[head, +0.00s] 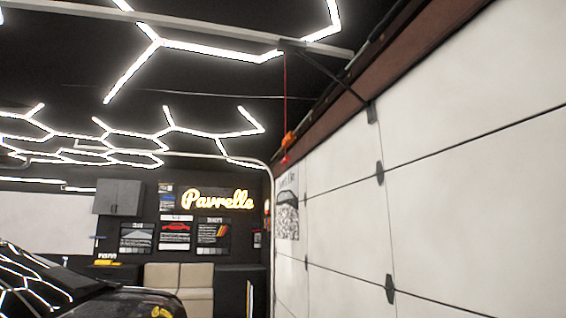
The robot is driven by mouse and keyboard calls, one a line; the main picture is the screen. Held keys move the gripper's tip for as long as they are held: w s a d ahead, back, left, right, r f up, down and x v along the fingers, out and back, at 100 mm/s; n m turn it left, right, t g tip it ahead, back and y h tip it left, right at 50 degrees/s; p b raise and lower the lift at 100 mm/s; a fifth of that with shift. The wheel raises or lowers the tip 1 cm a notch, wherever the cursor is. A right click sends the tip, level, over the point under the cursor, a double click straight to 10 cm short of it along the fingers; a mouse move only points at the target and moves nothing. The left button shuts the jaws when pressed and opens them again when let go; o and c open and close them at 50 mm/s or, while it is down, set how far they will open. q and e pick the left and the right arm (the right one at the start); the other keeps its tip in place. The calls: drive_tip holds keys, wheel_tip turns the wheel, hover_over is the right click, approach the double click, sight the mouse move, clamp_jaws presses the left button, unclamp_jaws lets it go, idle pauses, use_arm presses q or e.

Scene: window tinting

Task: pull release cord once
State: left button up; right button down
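The red release cord (285,95) hangs straight down from the opener rail (230,32) under the ceiling, near the top of the garage door. An orange-red handle (289,139) is at its lower end, with a small red piece (285,159) just below it. The white panelled garage door (440,210) fills the right side and looks closed. A dark arm (335,78) runs from the rail to a bracket on the door's top panel. Neither of my grippers shows in the head view.
A dark car (85,295) stands at the lower left. A beige seat (180,280) and dark cabinets (228,286) are along the back wall. A curved door track (230,158) passes behind the cord. The air around the handle looks clear.

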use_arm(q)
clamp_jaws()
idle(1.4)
